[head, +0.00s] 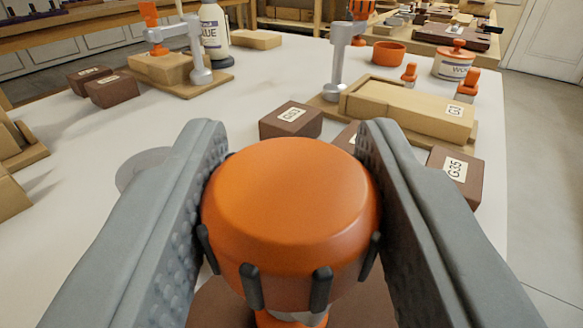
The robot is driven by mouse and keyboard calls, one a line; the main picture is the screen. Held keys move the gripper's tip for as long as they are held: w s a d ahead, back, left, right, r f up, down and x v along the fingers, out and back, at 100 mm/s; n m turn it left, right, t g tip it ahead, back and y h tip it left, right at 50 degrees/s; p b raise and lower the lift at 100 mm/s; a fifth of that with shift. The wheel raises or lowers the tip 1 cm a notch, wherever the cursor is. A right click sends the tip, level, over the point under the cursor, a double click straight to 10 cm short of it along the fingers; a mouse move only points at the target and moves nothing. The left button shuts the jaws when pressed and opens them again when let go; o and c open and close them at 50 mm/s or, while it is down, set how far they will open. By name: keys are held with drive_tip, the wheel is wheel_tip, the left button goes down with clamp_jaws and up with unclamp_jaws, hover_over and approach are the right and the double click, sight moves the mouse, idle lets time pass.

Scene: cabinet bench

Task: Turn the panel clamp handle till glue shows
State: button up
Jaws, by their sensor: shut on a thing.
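My gripper (290,190) is shut on a large orange knob-like handle (292,190) with dark ribs around its lower edge. The two grey textured fingers press on its left and right sides. A grey metal and orange part shows just below the handle, with a brown surface under it. The rest of the clamp and any glue line under the handle are hidden by the handle and my fingers.
On the white bench (60,240), a labelled brown block (291,121) stands just beyond my gripper, and another (456,176) at right. Glued wood panels with grey clamps (340,62) stand farther back. A glue bottle (213,30), an orange bowl (388,53) and a white tub (454,63) are behind.

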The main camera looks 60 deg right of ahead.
drive_tip(key=shift+m+g+h, duration=0.5)
drive_tip(key=shift+m+g, duration=0.1)
drive_tip(key=shift+g, duration=0.3)
drive_tip(key=o, duration=1)
drive_tip(key=shift+c, duration=0.2)
drive_tip(key=shift+a, duration=0.1)
drive_tip(key=v, duration=1.7)
drive_tip(key=shift+s, duration=0.15)
drive_tip(key=shift+a, duration=0.1)
